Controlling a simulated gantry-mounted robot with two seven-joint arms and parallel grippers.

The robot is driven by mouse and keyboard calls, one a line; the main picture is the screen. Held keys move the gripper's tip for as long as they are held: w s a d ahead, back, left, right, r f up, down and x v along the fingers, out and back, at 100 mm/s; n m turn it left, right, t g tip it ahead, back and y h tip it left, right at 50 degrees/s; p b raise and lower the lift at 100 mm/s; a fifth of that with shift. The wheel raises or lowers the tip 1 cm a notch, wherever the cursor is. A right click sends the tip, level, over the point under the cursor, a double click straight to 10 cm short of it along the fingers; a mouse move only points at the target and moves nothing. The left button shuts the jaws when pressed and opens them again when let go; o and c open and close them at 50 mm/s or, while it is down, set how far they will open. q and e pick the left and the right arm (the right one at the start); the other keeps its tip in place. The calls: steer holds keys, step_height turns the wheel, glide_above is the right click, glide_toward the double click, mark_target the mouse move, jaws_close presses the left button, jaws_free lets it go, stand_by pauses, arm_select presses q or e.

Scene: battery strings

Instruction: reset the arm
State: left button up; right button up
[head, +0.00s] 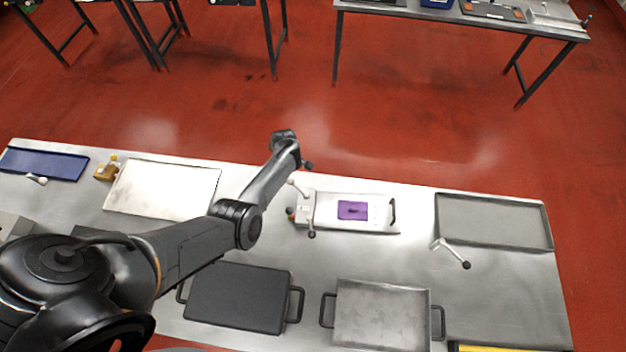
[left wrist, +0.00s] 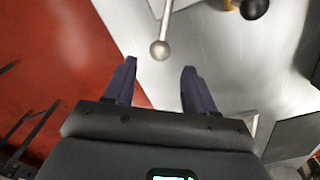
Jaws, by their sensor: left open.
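My left arm reaches in from the left in the head view, over the steel table. Its wrist end is beside the clamp fixture (head: 305,211), and the fingers are hard to make out there. In the left wrist view my left gripper (left wrist: 160,82) is open, with nothing between its two dark fingers. A lever with a round metal knob (left wrist: 160,49) shows just beyond the fingertips. A dark ball knob (left wrist: 254,9) is at the top right of that view. My right gripper is in neither view.
A plate with a purple piece (head: 353,210) lies beside the fixture. A black tray (head: 238,297), a steel tray (head: 382,315), a grey tray (head: 494,222), a white panel (head: 163,189) and a blue tray (head: 43,164) lie around. Bare steel (head: 330,260) shows mid-table.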

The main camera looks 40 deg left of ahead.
arm_select(q)
steer(key=shift+a, duration=0.1)
steer(key=shift+s+a+r, duration=0.1)
steer(key=shift+s+a, duration=0.1)
steer(key=shift+a, duration=0.05)
steer(key=s+d+r+m+t+p, duration=0.2)
steer(key=s+d+r+m+t, duration=0.1)
steer(key=s+d+r+m, duration=1.7)
step_height(320, 180, up, 3)
steer(key=shift+s+d+r+t, duration=0.25)
steer(key=shift+s+d, duration=0.55)
steer(key=shift+s, duration=0.45)
